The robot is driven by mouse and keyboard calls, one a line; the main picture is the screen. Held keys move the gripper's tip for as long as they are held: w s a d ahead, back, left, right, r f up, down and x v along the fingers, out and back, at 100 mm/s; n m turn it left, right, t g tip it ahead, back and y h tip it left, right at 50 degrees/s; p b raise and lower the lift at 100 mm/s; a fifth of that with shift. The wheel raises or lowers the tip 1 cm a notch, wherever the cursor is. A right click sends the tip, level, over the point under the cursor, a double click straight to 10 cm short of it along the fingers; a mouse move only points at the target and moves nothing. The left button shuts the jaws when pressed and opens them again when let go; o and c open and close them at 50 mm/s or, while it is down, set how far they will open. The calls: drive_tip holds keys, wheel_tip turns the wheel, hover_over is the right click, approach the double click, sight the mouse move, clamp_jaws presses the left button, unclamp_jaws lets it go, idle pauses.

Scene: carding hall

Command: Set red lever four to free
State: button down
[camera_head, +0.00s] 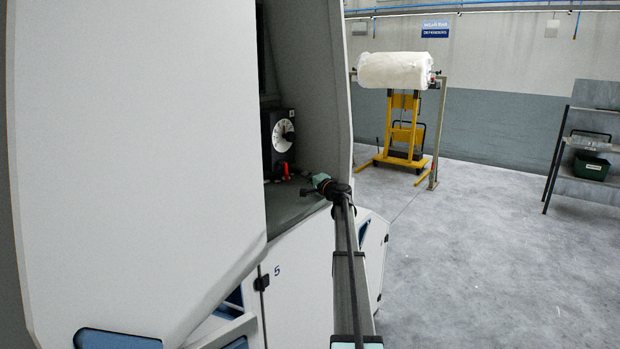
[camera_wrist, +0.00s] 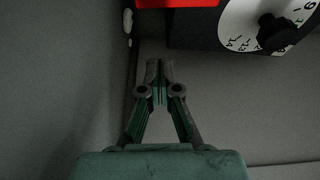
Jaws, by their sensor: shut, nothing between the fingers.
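A small red lever (camera_head: 286,171) shows in the head view, low in the machine's recess under a round dial. Its number cannot be read, and its setting cannot be told. In the wrist view a red part (camera_wrist: 178,3) is cut off by the top edge, probably the same lever. My gripper (camera_head: 306,192) is at the recess opening, to the right of and a little below the red lever in the head view. In the wrist view my gripper (camera_wrist: 159,68) has its fingertips together, empty, apart from the red part and below it in the picture.
The black box with a white dial (camera_head: 283,135) has a dark knob; the dial (camera_wrist: 240,28) also shows at the wrist view's top right. Large machine panels (camera_head: 130,150) flank the recess closely. A yellow trolley (camera_head: 405,135) and a shelf (camera_head: 590,150) stand beyond clear floor.

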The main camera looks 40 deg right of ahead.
drive_tip(key=w, duration=0.2)
drive_tip(key=w+p, duration=0.1)
drive_tip(key=w, duration=0.2)
drive_tip(key=shift+w+d+r+p, duration=0.3)
drive_tip(key=shift+p, duration=0.05)
drive_tip(key=a, duration=0.1)
drive_tip(key=s+a+p, duration=0.1)
drive_tip(key=a, duration=0.1)
drive_tip(key=shift+s+a+f, duration=0.15)
drive_tip(key=shift+a+f, duration=0.05)
drive_tip(key=shift+a+f+p, duration=0.2)
drive_tip(key=shift+a+p, duration=0.1)
drive_tip(key=shift+a, duration=0.05)
